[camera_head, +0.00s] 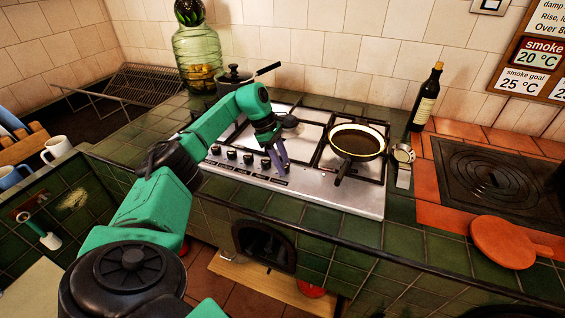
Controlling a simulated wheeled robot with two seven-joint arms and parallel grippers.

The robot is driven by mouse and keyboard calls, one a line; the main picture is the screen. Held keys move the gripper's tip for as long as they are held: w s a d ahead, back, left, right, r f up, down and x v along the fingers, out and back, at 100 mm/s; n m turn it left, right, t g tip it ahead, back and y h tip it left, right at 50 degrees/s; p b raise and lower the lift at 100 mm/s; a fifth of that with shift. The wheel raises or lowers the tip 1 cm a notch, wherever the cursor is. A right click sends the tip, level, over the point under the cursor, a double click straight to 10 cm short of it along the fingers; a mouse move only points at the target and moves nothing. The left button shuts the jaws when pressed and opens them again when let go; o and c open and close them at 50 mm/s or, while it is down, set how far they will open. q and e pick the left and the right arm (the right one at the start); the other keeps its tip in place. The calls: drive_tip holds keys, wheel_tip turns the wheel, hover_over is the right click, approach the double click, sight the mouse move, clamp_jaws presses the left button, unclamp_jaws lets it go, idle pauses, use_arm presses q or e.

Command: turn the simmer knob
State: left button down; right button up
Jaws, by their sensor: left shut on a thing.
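A steel gas hob (315,192) is set in the green tiled counter. A row of dark knobs (248,159) runs along its front left edge. My left gripper (282,166) reaches down to the right end of this row, with its purple fingers shut on a knob there. The fingers hide most of that knob, so its turn angle cannot be seen. I take it to be the simmer knob, but no label can be read. My right gripper is not in view.
A frying pan (357,141) sits on the right burner, its handle pointing forward. A wine bottle (426,100) and a hotplate (490,177) are at right.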

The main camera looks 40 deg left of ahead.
use_arm(q)
drive_tip(key=shift+c, duration=2.2)
unclamp_jaws()
drive_tip(key=shift+r, duration=0.1)
drive_tip(key=shift+a+r, duration=0.2)
drive_tip(key=shift+r, duration=0.15)
drive_tip(key=v, duration=1.3)
drive_tip(key=shift+r+p, duration=0.35)
drive_tip(key=shift+p, duration=0.1)
drive_tip(key=shift+s+a, duration=0.15)
